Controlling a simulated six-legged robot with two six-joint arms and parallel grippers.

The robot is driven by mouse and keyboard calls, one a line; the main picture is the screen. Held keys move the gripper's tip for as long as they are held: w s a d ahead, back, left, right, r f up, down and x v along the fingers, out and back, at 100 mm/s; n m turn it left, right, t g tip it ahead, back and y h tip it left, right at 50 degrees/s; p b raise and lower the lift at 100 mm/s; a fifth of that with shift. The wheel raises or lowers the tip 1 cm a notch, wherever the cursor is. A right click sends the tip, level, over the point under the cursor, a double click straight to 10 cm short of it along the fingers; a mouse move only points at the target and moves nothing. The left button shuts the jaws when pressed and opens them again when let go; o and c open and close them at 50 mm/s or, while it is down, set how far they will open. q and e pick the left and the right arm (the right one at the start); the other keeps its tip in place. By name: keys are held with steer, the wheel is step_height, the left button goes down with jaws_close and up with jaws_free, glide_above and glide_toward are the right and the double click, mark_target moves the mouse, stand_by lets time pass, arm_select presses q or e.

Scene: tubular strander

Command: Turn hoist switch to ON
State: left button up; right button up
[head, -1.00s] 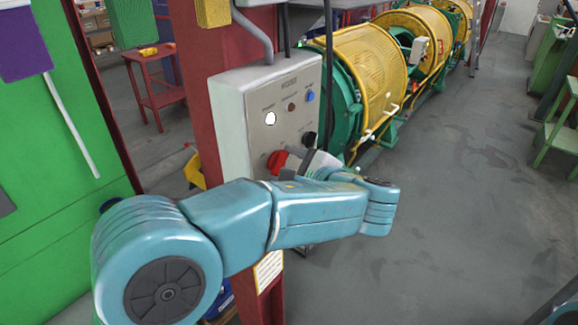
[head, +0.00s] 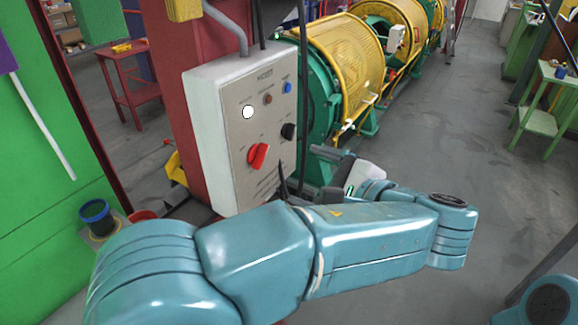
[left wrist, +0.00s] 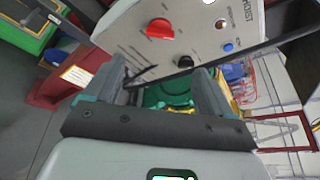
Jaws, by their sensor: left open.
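The grey control box (head: 214,140) is on a red post, with a red rotary switch (head: 258,155) low on its face. The switch handle stands tilted, its top leaning right; the small lettering around it is unreadable. The red switch also shows in the left wrist view (left wrist: 160,29). My left gripper (head: 306,162) is right of the red switch, apart from it and partly hidden by my arm. In the left wrist view its jaws (left wrist: 162,88) are open and empty, below the panel face. My right gripper is not in view.
A black knob (head: 289,131), a blue button (head: 287,87), a brown button (head: 267,99) and a white lamp (head: 247,112) share the panel. The yellow-caged strander (head: 345,60) stands behind.

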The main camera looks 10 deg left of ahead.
arm_select(q)
steer(key=v, duration=0.3)
steer(key=shift+s+d, duration=0.1)
steer(key=shift+f, duration=0.1)
